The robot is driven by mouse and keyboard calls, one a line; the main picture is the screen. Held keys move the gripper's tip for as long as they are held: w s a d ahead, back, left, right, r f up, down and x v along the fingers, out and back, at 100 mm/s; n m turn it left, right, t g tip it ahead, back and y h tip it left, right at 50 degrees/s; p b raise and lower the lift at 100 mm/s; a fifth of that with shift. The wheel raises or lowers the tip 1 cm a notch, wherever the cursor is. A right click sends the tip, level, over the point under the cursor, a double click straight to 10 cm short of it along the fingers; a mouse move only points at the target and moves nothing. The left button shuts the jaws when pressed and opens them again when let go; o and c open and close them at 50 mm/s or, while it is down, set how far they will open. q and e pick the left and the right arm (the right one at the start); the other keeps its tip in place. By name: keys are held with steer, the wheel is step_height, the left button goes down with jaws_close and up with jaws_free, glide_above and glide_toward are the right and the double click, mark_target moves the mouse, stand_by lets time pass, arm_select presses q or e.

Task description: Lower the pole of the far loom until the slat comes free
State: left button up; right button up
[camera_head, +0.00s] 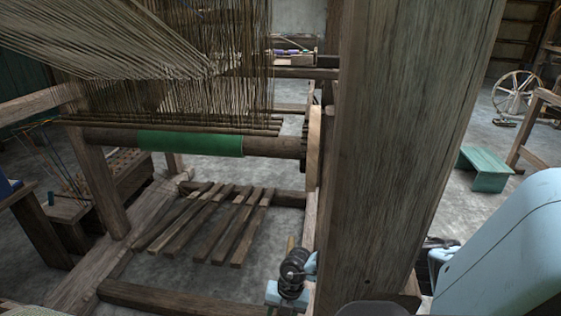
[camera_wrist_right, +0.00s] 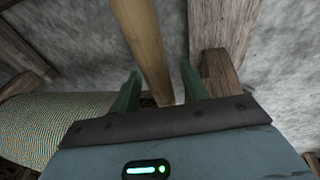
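In the right wrist view, a light wooden pole (camera_wrist_right: 139,35) runs down between the two green fingers of my right gripper (camera_wrist_right: 160,70). The fingers are open, with a gap on each side of the pole. In the head view, a short piece of light wood, likely the pole (camera_head: 290,243), shows above blue and black parts of my right arm, beside the big post. A pale wooden slat (camera_head: 314,148) stands upright at the right end of the loom's roller (camera_head: 272,147); I cannot tell if it is the task's slat. My left gripper is out of view.
A thick wooden post (camera_head: 395,130) blocks much of the head view. Several treadles (camera_head: 215,225) lie under the warp threads (camera_head: 180,60). In the wrist view, a woven cloth roll (camera_wrist_right: 50,120) is left of my gripper and a wooden beam (camera_wrist_right: 222,30) is right. A green bench (camera_head: 488,168) stands beyond.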

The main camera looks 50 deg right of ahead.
steer(key=p+v, duration=0.2)
steer(key=v, duration=0.4)
steer(key=shift+r, duration=0.3)
steer(key=shift+s+d+r+p, duration=0.1)
steer(key=shift+d+r+p, duration=0.15)
steer(key=shift+r+p, duration=0.25)
steer(key=shift+s, duration=0.1)
